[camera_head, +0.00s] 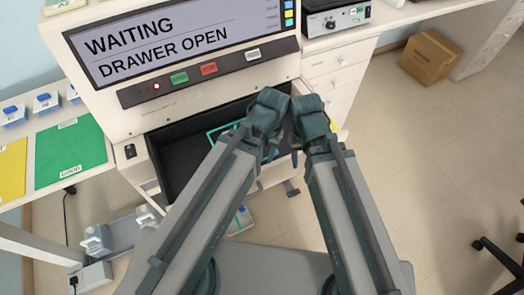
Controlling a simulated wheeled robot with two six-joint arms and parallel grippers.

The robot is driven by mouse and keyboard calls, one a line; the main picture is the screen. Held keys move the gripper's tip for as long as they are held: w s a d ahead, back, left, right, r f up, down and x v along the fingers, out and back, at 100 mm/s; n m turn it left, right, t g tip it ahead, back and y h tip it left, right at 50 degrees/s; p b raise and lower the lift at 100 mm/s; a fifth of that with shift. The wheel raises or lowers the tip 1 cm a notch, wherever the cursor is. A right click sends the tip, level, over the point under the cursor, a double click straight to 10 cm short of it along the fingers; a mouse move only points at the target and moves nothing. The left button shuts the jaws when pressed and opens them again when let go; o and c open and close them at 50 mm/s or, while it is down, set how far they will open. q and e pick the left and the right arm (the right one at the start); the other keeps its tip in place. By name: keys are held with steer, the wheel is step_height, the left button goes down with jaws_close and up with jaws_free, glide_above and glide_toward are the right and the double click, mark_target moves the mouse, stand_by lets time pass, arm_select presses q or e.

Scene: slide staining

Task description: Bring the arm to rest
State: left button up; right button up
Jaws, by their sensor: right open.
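My left arm comes in from the lower left. Its wrist end with the left gripper (266,122) is over the right part of the open drawer (180,165), and its fingers are hidden. My right arm reaches up beside it. The right gripper (306,140) is open near the drawer's right edge, close to the left one, and its fingers are mostly hidden behind the wrist. I see nothing held in it. A teal-edged item (213,133) lies in the drawer, partly covered by my left arm.
The machine (215,113) has a screen (180,38) reading "WAITING DRAWER OPEN". Green (70,150) and yellow (10,168) mats lie on the left bench. A white drawer unit (340,70) stands right of the machine. A cardboard box (430,57) stands on the mostly clear floor at right.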

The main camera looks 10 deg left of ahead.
arm_select(q)
steer(key=shift+s+d, duration=0.15)
steer(key=shift+s, duration=0.2)
steer(key=shift+w, duration=0.1)
steer(key=shift+r, duration=0.1)
step_height(320, 180, up, 3)
steer(key=p, duration=0.2)
steer(key=shift+p, duration=0.4)
steer(key=shift+f, duration=0.4)
steer(key=shift+c, duration=0.3)
